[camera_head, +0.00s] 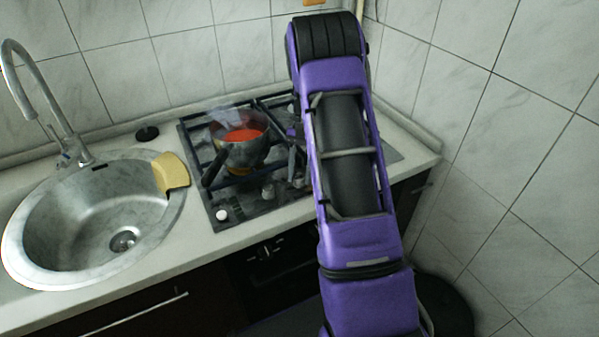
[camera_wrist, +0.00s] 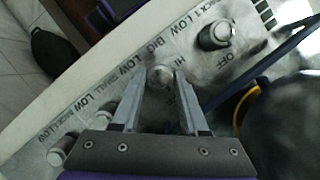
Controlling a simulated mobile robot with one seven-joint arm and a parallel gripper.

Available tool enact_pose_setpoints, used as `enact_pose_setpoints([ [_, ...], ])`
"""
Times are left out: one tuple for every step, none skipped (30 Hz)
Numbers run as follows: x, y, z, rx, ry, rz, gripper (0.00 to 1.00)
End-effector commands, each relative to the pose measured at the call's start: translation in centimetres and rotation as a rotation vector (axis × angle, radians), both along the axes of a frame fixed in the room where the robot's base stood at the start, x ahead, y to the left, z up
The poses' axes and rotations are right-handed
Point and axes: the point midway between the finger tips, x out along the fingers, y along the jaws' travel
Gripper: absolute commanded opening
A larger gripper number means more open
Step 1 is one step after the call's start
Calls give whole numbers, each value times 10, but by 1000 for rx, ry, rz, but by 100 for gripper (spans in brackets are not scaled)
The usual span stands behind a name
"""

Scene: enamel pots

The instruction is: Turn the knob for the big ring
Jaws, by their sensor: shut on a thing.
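The knob (camera_wrist: 160,76) beside the printed words BIG LOW and HI sits on the hob's front strip in the wrist view. My gripper (camera_wrist: 161,78) is shut on this knob, one fingertip on each side. The word OFF is printed just beside it. In the head view my gripper (camera_head: 296,165) is at the hob's right front, and my arm covers much of that side. The knob's exact setting is hard to read. The hob (camera_head: 240,211) has black grates, and which ring is the big one cannot be told.
A pot (camera_head: 247,155) of red food stands steaming on the hob, its dark handle (camera_head: 213,168) pointing frontward. Another knob (camera_wrist: 215,36) and several more line the strip. A yellow cloth or sponge (camera_head: 171,172) lies on the sink's (camera_head: 60,270) rim. A tiled wall stands close at right.

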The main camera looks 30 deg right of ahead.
Motion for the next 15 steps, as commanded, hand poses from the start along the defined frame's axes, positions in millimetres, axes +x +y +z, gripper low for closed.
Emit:
enact_pose_setpoints([
  [0,0,0,1,1,-18,0],
  [0,0,0,1,1,-28,0],
  [0,0,0,1,1,-39,0],
  [0,0,0,1,0,-46,0],
  [0,0,0,1,0,-51,0],
  [0,0,0,1,1,-57,0],
  [0,0,0,1,1,-62,0],
  [0,0,0,0,1,-66,0],
  [0,0,0,0,1,-69,0],
  [0,0,0,0,0,-71,0],
  [-1,0,0,0,0,-73,0],
  [-1,0,0,0,0,-74,0],
  [0,0,0,0,0,-74,0],
  [0,0,0,0,0,-74,0],
  [0,0,0,0,0,-74,0],
])
